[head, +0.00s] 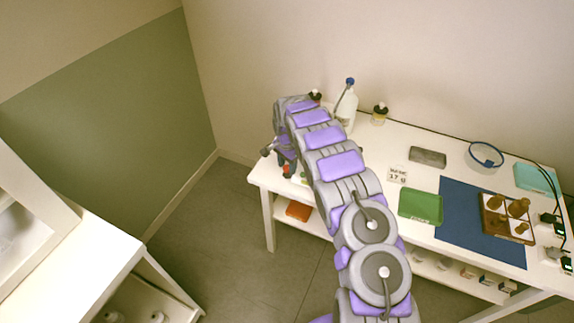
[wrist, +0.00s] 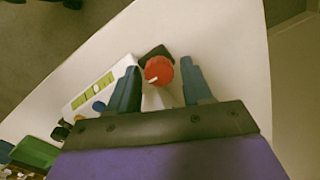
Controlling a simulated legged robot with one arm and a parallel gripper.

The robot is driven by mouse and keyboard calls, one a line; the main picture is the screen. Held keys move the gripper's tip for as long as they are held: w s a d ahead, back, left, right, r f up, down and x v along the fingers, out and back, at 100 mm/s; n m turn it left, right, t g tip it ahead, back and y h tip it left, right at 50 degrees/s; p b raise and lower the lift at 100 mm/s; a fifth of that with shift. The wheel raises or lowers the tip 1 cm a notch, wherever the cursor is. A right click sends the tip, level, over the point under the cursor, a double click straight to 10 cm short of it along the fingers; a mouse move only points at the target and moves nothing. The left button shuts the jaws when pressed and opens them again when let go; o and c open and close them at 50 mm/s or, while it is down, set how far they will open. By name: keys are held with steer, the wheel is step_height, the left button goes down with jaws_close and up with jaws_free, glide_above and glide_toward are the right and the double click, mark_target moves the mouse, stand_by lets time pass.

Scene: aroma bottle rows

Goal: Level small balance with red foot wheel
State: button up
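The red foot wheel (wrist: 159,71) shows in the wrist view, with a white mark on its face. The small white balance (wrist: 80,101) lies to its left, with a yellow-green panel (wrist: 93,84) and a blue wheel (wrist: 99,106). My gripper (wrist: 158,66) is open, one finger on each side of the red wheel. A gap shows between the wheel and the right finger; the wheel is closer to the left finger, and I cannot tell whether they touch. In the head view my arm covers most of the balance at the table's left end.
In the wrist view the tabletop right of my fingers is clear.

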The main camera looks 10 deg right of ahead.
steer(key=c, duration=0.8)
steer(key=shift+c, duration=0.2)
steer(key=shift+r+n+p, duration=0.15)
steer(key=shift+n+p, duration=0.25)
steer(key=shift+p, duration=0.1)
steer(key=n+p, duration=0.2)
steer(key=p, duration=0.1)
steer(key=shift+r+n, duration=0.1)
steer(key=shift+n, duration=0.3)
steer(key=n+p, duration=0.4)
steer(key=n, duration=0.1)
steer(key=n+p, duration=0.2)
steer(key=n, duration=0.3)
steer(key=shift+p, duration=0.4)
steer(key=n+p, duration=0.1)
steer(key=n, duration=0.3)
steer(key=shift+f+p, duration=0.2)
steer(key=shift+p, duration=0.15)
